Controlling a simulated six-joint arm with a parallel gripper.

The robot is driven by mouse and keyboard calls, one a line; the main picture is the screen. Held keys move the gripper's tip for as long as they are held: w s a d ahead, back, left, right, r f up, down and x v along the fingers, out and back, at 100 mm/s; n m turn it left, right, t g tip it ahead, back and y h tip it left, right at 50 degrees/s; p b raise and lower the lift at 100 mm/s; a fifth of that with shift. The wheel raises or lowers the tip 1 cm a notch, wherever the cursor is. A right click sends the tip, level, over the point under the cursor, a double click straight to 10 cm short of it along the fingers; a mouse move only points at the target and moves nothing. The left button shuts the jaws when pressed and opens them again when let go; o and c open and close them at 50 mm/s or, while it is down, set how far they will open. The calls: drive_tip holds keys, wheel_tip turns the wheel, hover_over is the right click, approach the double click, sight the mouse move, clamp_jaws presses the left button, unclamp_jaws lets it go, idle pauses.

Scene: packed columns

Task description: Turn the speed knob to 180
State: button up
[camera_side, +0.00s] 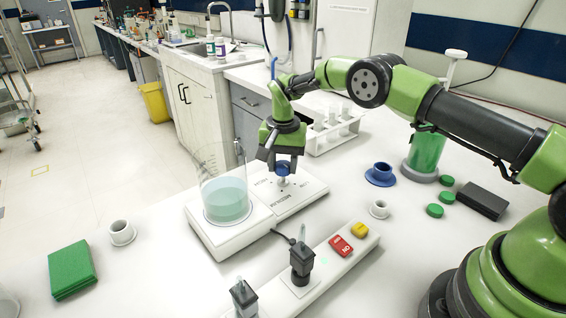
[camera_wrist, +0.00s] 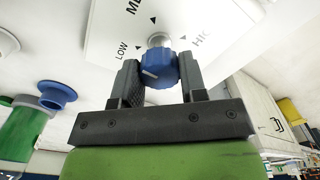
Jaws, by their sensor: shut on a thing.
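The blue speed knob (camera_wrist: 158,70) sits on a white panel (camera_wrist: 112,28) marked LOW, a partly cut-off word starting ME, and HI, with small black triangles. A pale line on the knob lies toward its left side in the wrist view. In the side view the knob (camera_side: 283,168) is on the right part of a white stirrer base (camera_side: 235,232). My gripper (camera_wrist: 160,80) is shut on the knob, one finger on each side; it comes down from above in the side view (camera_side: 282,162). No 180 mark can be read.
A glass beaker (camera_side: 226,195) of pale teal liquid stands on the base, close left of my gripper. A white rack (camera_side: 335,135) is behind. A power strip (camera_side: 325,272) with plugs lies in front. A blue flanged part (camera_side: 381,174) and green container (camera_side: 424,152) stand right.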

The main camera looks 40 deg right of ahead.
sight(283, 164)
drive_tip(key=shift+m, duration=0.3)
drive_tip(key=o, duration=0.9)
wheel_tip(283, 164, up, 10)
idle(0.4)
